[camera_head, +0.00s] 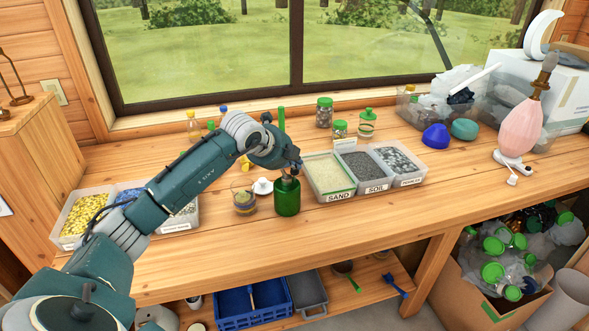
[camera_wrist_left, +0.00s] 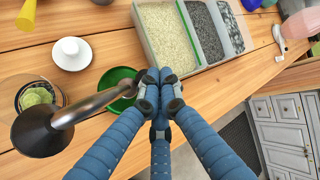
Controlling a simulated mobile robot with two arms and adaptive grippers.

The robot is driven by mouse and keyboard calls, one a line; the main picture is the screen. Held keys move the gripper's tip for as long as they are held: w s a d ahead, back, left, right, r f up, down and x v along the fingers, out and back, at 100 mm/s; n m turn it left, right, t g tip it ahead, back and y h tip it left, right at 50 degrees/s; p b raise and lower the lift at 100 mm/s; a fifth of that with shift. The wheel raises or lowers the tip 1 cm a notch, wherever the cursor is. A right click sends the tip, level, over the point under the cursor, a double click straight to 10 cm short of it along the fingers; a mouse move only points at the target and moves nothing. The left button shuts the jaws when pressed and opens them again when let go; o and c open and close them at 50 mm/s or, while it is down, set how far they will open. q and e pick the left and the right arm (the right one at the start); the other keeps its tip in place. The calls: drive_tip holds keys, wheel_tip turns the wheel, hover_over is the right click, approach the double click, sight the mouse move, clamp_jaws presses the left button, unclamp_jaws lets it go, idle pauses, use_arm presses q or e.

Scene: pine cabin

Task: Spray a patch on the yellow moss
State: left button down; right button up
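The green spray bottle (camera_head: 287,196) stands upright at the middle of the bench. In the left wrist view its green body (camera_wrist_left: 118,78) lies below a metal stem with a dark round end (camera_wrist_left: 38,132). My left gripper (camera_head: 287,158) is at the bottle's top. In the left wrist view its blue fingers (camera_wrist_left: 160,85) are drawn together at the stem's lower end; they hide the contact. The yellow-green moss (camera_wrist_left: 38,97) sits in a clear glass jar (camera_head: 243,200) just left of the bottle. My right gripper is not in view.
A white lid (camera_head: 263,186) lies between jar and bottle. Trays of sand (camera_head: 327,172), soil (camera_head: 362,169) and pebbles (camera_head: 399,160) stand close on the right. A pink sprayer (camera_head: 520,127) stands at the far right. The bench front is clear.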

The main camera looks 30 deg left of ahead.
use_arm(q)
wheel_tip(320, 180, up, 6)
drive_tip(key=p, duration=0.3)
idle(0.4)
idle(0.4)
idle(1.4)
